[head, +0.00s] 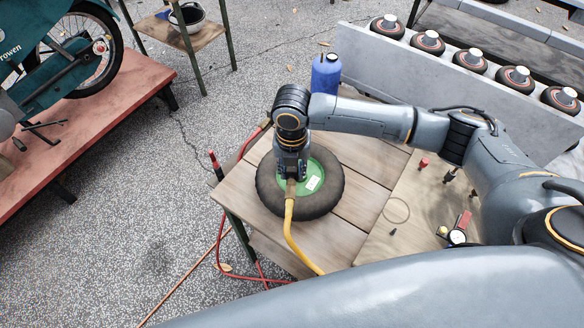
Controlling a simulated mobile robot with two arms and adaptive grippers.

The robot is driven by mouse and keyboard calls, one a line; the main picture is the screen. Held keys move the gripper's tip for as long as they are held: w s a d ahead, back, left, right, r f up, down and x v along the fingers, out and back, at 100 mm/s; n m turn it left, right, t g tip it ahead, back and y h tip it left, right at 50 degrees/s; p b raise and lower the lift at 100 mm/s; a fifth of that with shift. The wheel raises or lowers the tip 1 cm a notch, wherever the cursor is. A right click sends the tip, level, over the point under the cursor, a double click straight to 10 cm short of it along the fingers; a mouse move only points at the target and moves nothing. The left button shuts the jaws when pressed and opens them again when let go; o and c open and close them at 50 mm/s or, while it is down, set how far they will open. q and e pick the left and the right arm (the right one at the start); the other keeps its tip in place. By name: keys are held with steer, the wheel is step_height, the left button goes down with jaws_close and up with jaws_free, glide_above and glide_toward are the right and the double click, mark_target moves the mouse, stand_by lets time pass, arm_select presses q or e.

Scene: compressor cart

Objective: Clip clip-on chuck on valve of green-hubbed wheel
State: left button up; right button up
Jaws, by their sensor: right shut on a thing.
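The green-hubbed wheel (327,195) lies flat on the wooden cart top, with a black tyre around a green hub that bears a white label. My right gripper (291,176) points down over the left part of the hub. It is shut on the clip-on chuck (290,188), a small brass-coloured end of the yellow hose (290,228). The hose runs from the chuck over the tyre and down to the cart's front edge. The valve is hidden behind the gripper and chuck, so I cannot tell whether the chuck is on it. My left gripper is out of view.
A blue bottle (325,75) stands behind the wheel. A thin ring (396,210), red and black fittings (423,163) and a gauge (457,237) lie on the cart's right. A red hose (222,250) hangs at the left. Several small wheels line a grey rack behind.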

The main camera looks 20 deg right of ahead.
steer(key=shift+p, duration=0.5)
stand_by(0.7)
steer(key=shift+p, duration=0.3)
steer(key=shift+p, duration=0.4)
stand_by(0.4)
steer(key=shift+f+b, duration=0.55)
steer(key=shift+f, duration=0.5)
steer(key=o, duration=1.1)
steer(key=shift+r, duration=0.25)
step_height(320, 180, up, 12)
steer(key=shift+f, duration=0.25)
